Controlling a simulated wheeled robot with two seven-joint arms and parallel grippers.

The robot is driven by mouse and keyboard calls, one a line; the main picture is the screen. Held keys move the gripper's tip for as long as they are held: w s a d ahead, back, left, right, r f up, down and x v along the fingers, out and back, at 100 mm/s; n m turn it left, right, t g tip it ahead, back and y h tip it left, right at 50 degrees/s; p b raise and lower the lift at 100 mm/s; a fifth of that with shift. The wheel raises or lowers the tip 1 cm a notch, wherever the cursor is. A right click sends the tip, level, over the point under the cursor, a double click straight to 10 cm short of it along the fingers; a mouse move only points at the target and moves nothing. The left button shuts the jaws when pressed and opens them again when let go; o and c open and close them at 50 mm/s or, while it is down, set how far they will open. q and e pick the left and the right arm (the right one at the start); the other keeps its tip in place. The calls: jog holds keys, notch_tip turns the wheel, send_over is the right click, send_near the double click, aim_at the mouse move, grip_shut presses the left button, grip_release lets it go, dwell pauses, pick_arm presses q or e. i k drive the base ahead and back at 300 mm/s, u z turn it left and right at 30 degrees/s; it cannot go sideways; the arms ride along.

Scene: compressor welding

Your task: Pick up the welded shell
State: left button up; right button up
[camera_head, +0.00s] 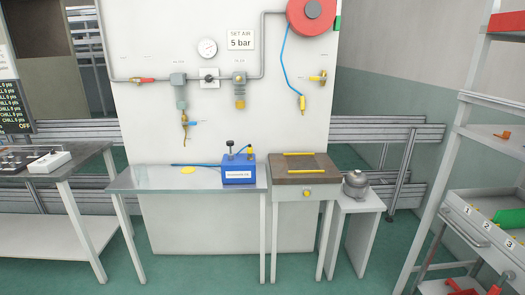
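A grey metal rounded shell (355,184), which looks like the welded shell, sits on a small white stand (368,205) right of the middle. It has a dark collar or rim around its middle and a small part on top. Nothing touches it from above. Neither of my grippers shows in the head view, so their state is hidden.
Left of the stand are a brown-topped table (305,173) with yellow strips and a metal table (145,178) with a blue box (238,169). A shelf rack (450,160) stands at the right. A bench (60,165) is at the left. Green floor (200,275) is clear in front.

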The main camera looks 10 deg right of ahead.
aim_at(356, 184)
jog(key=z, duration=0.8)
jog(key=i, duration=2.05)
jog(key=z, duration=0.95)
